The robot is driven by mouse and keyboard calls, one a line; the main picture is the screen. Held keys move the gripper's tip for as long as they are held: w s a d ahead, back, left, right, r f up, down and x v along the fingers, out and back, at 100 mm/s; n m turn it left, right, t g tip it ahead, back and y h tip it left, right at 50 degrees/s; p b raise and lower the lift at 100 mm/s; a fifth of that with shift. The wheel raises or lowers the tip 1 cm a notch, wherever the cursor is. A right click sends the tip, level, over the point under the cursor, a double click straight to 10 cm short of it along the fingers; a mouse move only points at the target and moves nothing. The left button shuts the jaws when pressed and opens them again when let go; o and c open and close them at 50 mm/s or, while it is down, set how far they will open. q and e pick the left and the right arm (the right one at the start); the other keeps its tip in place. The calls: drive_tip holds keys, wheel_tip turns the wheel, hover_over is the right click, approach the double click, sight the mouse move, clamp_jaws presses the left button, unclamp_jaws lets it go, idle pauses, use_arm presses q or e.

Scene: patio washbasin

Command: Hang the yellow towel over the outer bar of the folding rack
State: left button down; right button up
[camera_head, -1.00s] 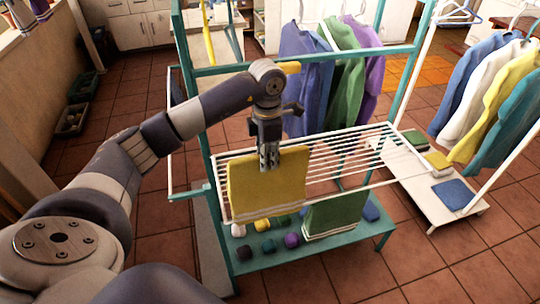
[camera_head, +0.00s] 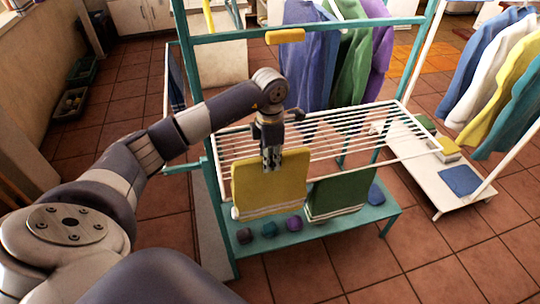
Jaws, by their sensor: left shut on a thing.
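The yellow towel (camera_head: 262,192) hangs flat at the front left of the folding rack (camera_head: 330,136), with pale stripes at its lower edge. My left gripper (camera_head: 271,164) points down and is shut on the towel's top edge, close to the rack's outer bar. The towel covers part of that bar, so I cannot tell whether any of it lies over the far side. A dark green towel (camera_head: 337,195) hangs beside it, on the right, over the same front side of the rack. My right gripper is not in view.
A teal frame (camera_head: 305,38) holds the rack, with a low teal shelf (camera_head: 345,224) bearing several rolled cloths (camera_head: 269,230). Hanging shirts (camera_head: 308,60) stand behind. A white garment rack (camera_head: 445,178) is at right. The tiled floor in front is clear.

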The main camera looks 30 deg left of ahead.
sight(270, 173)
use_arm(q)
wheel_tip(270, 173, down, 15)
drive_tip(key=b, duration=0.9)
drive_tip(key=c, duration=1.4)
unclamp_jaws()
wheel_tip(270, 173, up, 9)
drive_tip(key=p, duration=0.5)
drive_tip(key=shift+p, duration=0.4)
